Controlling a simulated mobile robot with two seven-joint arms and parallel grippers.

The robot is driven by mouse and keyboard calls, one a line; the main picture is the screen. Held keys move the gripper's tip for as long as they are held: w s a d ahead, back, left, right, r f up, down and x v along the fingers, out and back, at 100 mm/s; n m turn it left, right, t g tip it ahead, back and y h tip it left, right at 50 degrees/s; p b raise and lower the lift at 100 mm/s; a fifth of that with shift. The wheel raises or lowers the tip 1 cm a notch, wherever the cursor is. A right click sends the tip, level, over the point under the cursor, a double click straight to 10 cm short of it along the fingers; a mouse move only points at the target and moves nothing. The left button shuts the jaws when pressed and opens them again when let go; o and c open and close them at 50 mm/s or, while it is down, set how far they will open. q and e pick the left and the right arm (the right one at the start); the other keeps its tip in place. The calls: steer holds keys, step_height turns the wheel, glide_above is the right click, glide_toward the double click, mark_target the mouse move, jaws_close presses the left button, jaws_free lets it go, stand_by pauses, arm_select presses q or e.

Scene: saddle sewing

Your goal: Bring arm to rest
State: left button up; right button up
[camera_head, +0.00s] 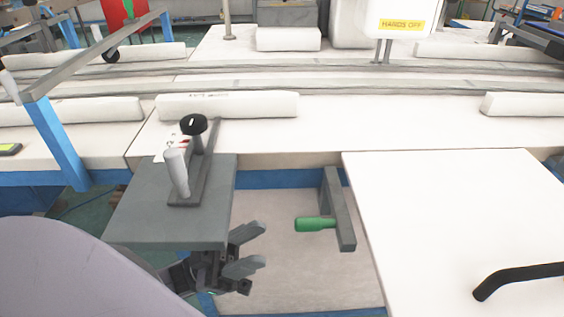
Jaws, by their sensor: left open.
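My left gripper (252,250) is in the lower middle of the head view, just below the right front corner of a grey plate (130,225). Its two dark fingers point right and stand apart with nothing between them. Part of the gripper's body is hidden behind the plate's edge. My left arm (70,270) fills the lower left corner. My right gripper is not in view.
On the plate stand a light grey cylinder (176,172) and a black knob (193,124). A green handle (315,224) sticks out from a grey bracket (338,210) right of the gripper. A white panel (460,220) with a black handle (518,276) lies at right.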

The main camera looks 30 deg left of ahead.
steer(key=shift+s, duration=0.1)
arm_select(q)
steer(key=w+d+f+n+t+y, duration=0.3)
steer(key=w+f+n+t+y, duration=0.3)
steer(key=f+n+y, duration=0.75)
steer(key=s+f+g+y, duration=0.6)
steer(key=f+g+y, duration=0.1)
steer(key=f+y, duration=0.1)
step_height(320, 180, up, 16)
steer(key=a+p, duration=0.2)
steer(key=p, duration=1.7)
steer(key=shift+s, duration=0.4)
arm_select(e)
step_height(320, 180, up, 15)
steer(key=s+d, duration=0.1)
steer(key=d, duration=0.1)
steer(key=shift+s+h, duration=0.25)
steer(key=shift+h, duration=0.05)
